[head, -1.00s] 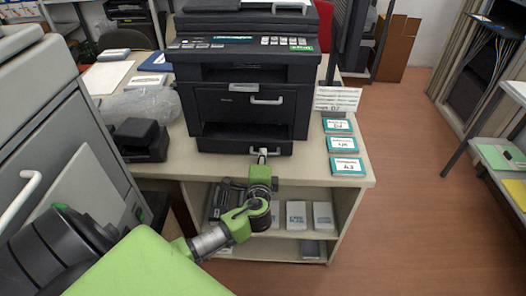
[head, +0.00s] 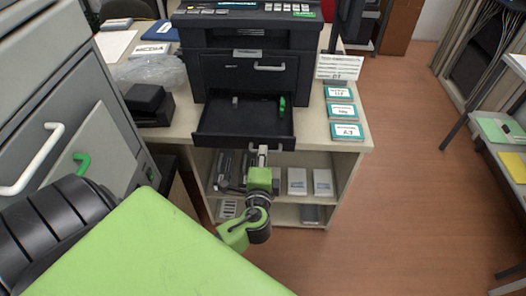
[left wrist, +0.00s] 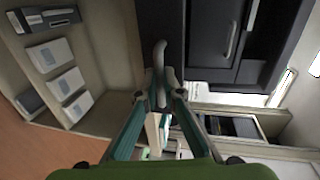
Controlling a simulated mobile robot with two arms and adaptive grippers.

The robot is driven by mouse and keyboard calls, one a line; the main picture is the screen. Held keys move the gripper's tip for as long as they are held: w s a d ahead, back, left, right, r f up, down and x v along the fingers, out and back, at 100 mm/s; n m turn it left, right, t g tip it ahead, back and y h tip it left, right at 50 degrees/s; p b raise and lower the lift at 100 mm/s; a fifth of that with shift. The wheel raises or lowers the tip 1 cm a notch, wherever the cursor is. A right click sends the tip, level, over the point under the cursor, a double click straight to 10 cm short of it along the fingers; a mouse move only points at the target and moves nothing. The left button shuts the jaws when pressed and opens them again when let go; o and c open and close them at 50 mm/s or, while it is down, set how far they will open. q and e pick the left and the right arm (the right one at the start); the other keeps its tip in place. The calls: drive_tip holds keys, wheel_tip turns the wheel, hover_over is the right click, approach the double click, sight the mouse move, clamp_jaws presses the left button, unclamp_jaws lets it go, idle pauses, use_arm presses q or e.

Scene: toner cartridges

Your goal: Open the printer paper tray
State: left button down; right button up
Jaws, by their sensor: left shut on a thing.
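The black printer (head: 250,60) stands on the beige desk. Its paper tray (head: 243,125) at the bottom is pulled out toward me, and its dark inside shows with a small green piece and a grey piece near the back. My left gripper (head: 262,158) is at the middle of the tray's front, shut on the tray handle. In the left wrist view, the fingers (left wrist: 162,95) close around the light handle (left wrist: 160,60) on the dark tray front. My right gripper is not in view.
Labelled boxes (head: 343,112) lie on the desk right of the printer. A plastic bag (head: 150,70) and a black device (head: 148,103) are at its left. Shelves with white boxes (head: 297,181) are below. A grey cabinet (head: 60,110) stands at the left; open floor (head: 410,180) is at the right.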

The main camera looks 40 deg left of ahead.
use_arm(q)
drive_tip(key=c, duration=2.2)
unclamp_jaws()
drive_tip(key=shift+o, duration=0.2)
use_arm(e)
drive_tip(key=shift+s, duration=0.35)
use_arm(q)
drive_tip(key=v, duration=1.2)
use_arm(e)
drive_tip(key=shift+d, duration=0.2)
use_arm(q)
drive_tip(key=shift+f, duration=0.2)
